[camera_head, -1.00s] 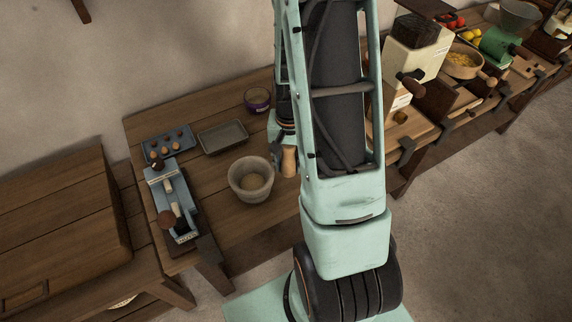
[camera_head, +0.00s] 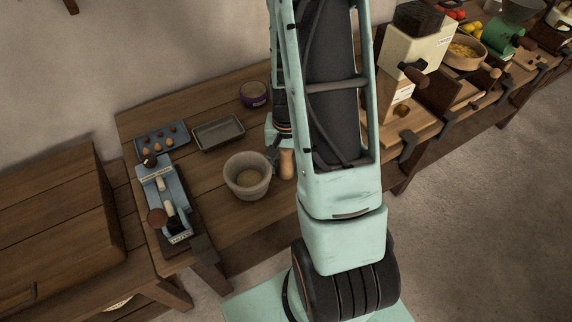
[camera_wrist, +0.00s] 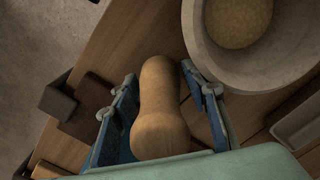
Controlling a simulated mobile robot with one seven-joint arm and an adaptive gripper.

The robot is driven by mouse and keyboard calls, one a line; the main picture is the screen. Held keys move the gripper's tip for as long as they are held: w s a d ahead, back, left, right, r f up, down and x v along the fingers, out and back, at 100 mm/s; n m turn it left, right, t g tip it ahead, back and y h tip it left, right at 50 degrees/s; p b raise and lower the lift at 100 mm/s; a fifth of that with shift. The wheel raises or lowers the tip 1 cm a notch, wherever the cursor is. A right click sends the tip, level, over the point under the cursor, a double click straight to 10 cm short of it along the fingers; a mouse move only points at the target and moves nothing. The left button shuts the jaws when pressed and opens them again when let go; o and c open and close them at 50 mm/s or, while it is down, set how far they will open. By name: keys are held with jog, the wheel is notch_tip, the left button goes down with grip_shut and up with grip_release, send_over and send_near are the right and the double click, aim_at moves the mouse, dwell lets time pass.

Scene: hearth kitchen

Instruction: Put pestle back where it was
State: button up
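The pestle (camera_head: 287,164) is a pale wooden piece with a rounded thick end, seen just right of the mortar in the head view. In the wrist view the pestle (camera_wrist: 160,115) lies between the two blue fingers of my gripper (camera_wrist: 162,95), which look closed around it. The head view shows little of my gripper, as my arm covers much of it. The grey stone mortar (camera_head: 249,190) stands on the table with yellowish content inside. The mortar (camera_wrist: 196,40) also fills the top right of the wrist view. The pestle is outside the mortar; I cannot tell whether it touches the table.
The wooden table (camera_head: 215,215) also holds a grey tray (camera_head: 218,145), a purple-banded jar (camera_head: 254,94), a blue egg tray (camera_head: 162,140) and a blue device (camera_head: 168,205). A cream grinder (camera_head: 412,50) stands right of my arm. Bare tabletop lies left of the mortar.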

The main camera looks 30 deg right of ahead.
notch_tip(320, 180, up, 12)
jog(key=shift+r+p, duration=0.15)
jog(key=shift+p, duration=0.3)
dwell(0.7)
